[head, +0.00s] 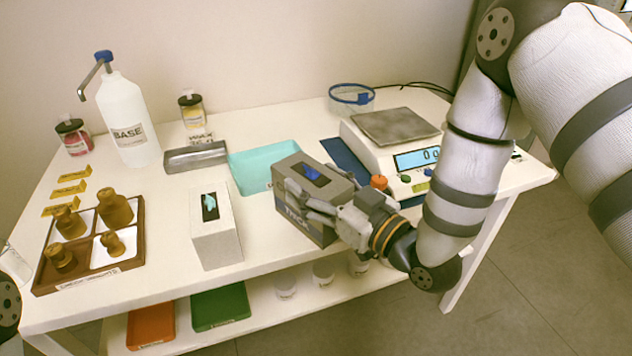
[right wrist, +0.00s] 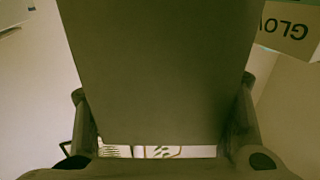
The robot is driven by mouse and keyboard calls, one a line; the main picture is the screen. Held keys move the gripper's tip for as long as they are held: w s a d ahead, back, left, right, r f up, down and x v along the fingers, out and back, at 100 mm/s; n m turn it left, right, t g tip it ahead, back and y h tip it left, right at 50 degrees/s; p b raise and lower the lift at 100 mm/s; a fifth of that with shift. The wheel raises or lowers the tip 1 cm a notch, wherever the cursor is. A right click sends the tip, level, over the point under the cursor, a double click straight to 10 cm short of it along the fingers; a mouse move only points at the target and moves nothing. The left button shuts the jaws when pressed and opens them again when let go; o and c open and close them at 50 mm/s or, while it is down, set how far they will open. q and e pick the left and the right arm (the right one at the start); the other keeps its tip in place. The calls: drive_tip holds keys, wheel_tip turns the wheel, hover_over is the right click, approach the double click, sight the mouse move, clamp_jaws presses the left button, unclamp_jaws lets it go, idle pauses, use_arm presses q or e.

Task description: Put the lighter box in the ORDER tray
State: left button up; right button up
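The grey box (head: 300,222) has a blue tuft in its top opening and dark lettering on its front. My right gripper (head: 318,205) is at its right side, with fingers on both sides of it. In the right wrist view the box's dark face (right wrist: 158,75) fills the space between the fingers. I cannot tell whether it is lifted. A white box (head: 215,235) with a pale teal tuft stands upright to the left. The teal tray (head: 240,177) lies behind the grey box, partly hidden by it; no ORDER label is readable. My left gripper is not in view.
A scale (head: 395,158) with a lit display stands right of the tray. A blue-rimmed glass dish (head: 351,100) is behind the scale.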

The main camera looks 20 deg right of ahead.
drive_tip(key=shift+o, duration=1.2)
